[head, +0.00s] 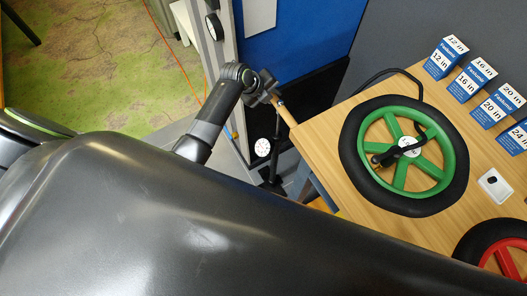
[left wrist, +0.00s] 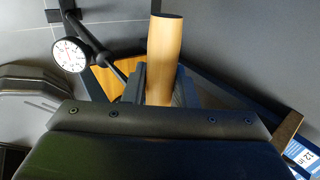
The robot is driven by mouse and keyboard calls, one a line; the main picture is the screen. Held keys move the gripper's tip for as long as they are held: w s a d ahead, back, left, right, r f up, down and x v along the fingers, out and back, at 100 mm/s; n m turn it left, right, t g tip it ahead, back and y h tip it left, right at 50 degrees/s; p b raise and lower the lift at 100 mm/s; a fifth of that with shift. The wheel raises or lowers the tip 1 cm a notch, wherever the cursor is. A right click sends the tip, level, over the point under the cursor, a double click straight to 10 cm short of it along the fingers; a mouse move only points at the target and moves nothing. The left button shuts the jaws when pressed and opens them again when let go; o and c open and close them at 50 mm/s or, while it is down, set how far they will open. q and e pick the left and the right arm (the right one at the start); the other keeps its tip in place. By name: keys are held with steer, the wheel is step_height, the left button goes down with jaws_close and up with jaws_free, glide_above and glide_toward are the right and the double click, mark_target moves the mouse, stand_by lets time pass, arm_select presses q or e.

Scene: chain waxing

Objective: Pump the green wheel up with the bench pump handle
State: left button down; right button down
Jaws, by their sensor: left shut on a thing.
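The green wheel (head: 446,162) with a black tyre lies flat on the wooden bench at the right of the head view. A black hose runs from behind it, and a black fitting lies across its hub. My left gripper (head: 268,91) is shut on the wooden pump handle (head: 285,112), left of the bench edge. The left wrist view shows the handle (left wrist: 163,60) sticking up between the fingers. The pump's round white gauge (head: 262,147) is below the gripper; it also shows in the left wrist view (left wrist: 70,55). My right gripper is not in view.
Several blue and white size boxes (head: 446,57) stand along the back of the bench (head: 320,140). A small white device (head: 494,186) and a red wheel (head: 508,262) lie nearer the front. My own dark body covers much of the lower head view.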

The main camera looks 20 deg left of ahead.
arm_select(q)
step_height(320, 180, down, 13)
steer(key=b, duration=0.8)
steer(key=shift+s+r+b, duration=0.15)
steer(key=shift+s+b, duration=0.15)
steer(key=shift+s, duration=0.05)
steer(key=c, duration=1.5)
jaws_free()
steer(key=o, duration=0.4)
steer(key=shift+w, duration=0.2)
steer(key=o, duration=0.5)
steer(key=shift+r, duration=0.1)
steer(key=shift+w+r, duration=0.1)
steer(key=shift+r, duration=0.1)
